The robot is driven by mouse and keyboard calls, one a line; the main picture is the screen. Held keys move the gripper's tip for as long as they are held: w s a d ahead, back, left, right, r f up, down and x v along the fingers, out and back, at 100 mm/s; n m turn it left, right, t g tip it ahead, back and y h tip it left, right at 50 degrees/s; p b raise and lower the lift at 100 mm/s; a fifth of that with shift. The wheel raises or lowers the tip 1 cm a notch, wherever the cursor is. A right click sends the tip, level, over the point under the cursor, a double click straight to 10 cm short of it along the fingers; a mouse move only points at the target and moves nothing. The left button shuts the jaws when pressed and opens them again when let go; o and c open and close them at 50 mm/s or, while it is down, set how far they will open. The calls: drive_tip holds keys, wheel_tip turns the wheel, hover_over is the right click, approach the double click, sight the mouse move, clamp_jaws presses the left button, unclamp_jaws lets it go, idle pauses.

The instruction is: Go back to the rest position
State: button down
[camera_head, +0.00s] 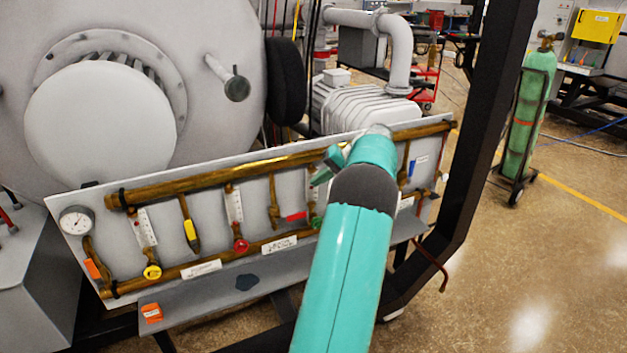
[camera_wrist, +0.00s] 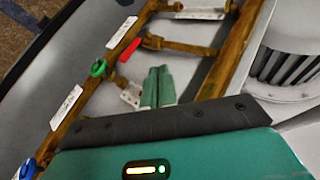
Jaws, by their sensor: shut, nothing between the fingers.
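My gripper (camera_head: 328,166) is at the end of my teal arm, in front of the right half of the valve panel (camera_head: 85,222). In the wrist view its two teal fingers (camera_wrist: 158,86) lie side by side, shut, with nothing between them. They are in front of the panel's face, between the two brass pipes. A red handle (camera_wrist: 130,50) and a green knob (camera_wrist: 98,68) are near the fingers in that view. I cannot tell the exact gap to the panel. My forearm hides part of the panel's right side.
The panel carries an upper brass pipe (camera_head: 230,174), a gauge (camera_head: 76,220), a yellow handle (camera_head: 190,230) and a red knob (camera_head: 241,246). A black frame post (camera_head: 478,130) stands right of my arm. A green gas cylinder (camera_head: 528,110) stands farther right, with open floor before it.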

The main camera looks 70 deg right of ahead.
idle(0.3)
drive_tip(key=w+a+r+n+g, duration=0.1)
drive_tip(key=w+a+r, duration=0.2)
drive_tip(key=w+a, duration=0.4)
drive_tip(key=w+a+r+n+g, duration=0.1)
drive_tip(key=w+a+r+g, duration=0.15)
drive_tip(key=w+a, duration=0.4)
drive_tip(key=w+a+r+n+g, duration=0.15)
drive_tip(key=w+a, duration=0.25)
drive_tip(key=a, duration=0.5)
drive_tip(key=w+a+r+n, duration=0.2)
drive_tip(key=w+a+r, duration=0.15)
drive_tip(key=a, duration=0.65)
drive_tip(key=s+a+n+h, duration=0.1)
drive_tip(key=s+a+n, duration=0.1)
drive_tip(key=a, duration=0.8)
drive_tip(key=s+a+n+h, duration=0.1)
drive_tip(key=s+a+n, duration=0.1)
drive_tip(key=a, duration=0.9)
drive_tip(key=s+a+f+n+t, duration=0.1)
drive_tip(key=s+a+f+n, duration=0.2)
drive_tip(key=s+a, duration=0.6)
drive_tip(key=shift+a+f+h, duration=0.4)
drive_tip(key=shift+a+f, duration=0.25)
drive_tip(key=shift+a, duration=0.25)
